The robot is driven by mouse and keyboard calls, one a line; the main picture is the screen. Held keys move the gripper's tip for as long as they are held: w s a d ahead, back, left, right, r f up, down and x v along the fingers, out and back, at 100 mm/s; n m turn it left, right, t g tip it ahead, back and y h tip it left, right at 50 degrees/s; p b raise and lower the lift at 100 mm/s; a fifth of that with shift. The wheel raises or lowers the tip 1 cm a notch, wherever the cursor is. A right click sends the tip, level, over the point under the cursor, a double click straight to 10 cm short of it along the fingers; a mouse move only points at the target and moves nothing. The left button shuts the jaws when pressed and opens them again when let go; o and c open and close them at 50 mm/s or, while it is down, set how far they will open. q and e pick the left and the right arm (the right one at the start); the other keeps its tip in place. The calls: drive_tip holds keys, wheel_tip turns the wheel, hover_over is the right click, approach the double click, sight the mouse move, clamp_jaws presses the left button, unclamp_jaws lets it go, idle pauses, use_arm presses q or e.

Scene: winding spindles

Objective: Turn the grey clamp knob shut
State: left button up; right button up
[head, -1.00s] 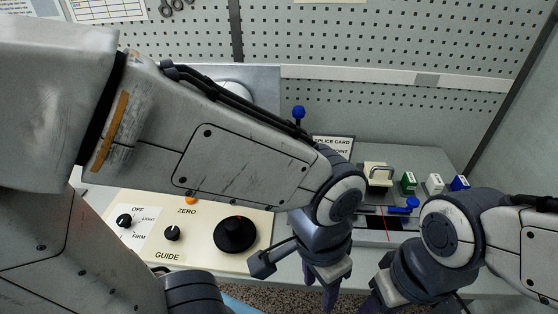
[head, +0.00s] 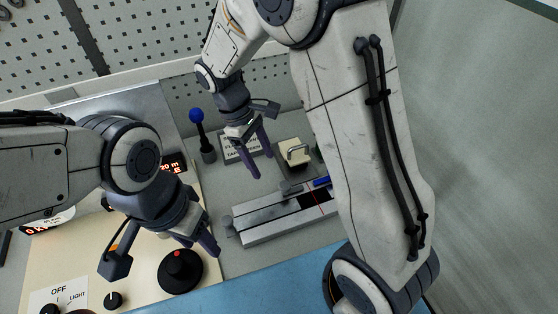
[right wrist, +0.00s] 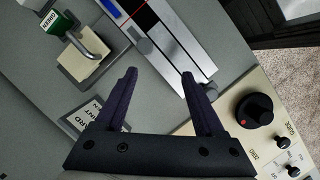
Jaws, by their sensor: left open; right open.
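A small grey knob (head: 229,224) sits at the left end of the grey splice block (head: 262,231); I take it for the clamp knob. In the right wrist view it is partly hidden near the right fingertip, at the end of the block (right wrist: 197,58). My left gripper (head: 203,246) is open, pointing down over the console, left of the knob and apart from it. My right gripper (head: 262,163) is open and empty above the bench, behind the block. In the right wrist view its spread fingers (right wrist: 160,78) have nothing between them.
The cream console (head: 65,255) carries a large black dial (head: 180,271) and small knobs. A blue-ball lever (head: 197,117), a card (head: 241,149) and a cream block with a metal handle (head: 296,153) stand behind. My right arm covers the bench's right side.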

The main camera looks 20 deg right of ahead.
sight(284, 184)
drive_tip(key=shift+g+h, duration=0.3)
drive_tip(key=shift+g, duration=0.1)
drive_tip(key=d+f, duration=0.1)
drive_tip(key=f, duration=0.2)
drive_tip(key=d+f+p, duration=0.1)
drive_tip(key=d+f, duration=0.1)
drive_tip(key=f, duration=0.2)
drive_tip(key=d+f+p, duration=0.1)
drive_tip(key=d+f, duration=0.1)
drive_tip(key=f, duration=0.1)
drive_tip(key=shift+s+d+f, duration=0.15)
drive_tip(key=shift+s+f, duration=0.15)
drive_tip(key=shift+f, duration=0.1)
clamp_jaws()
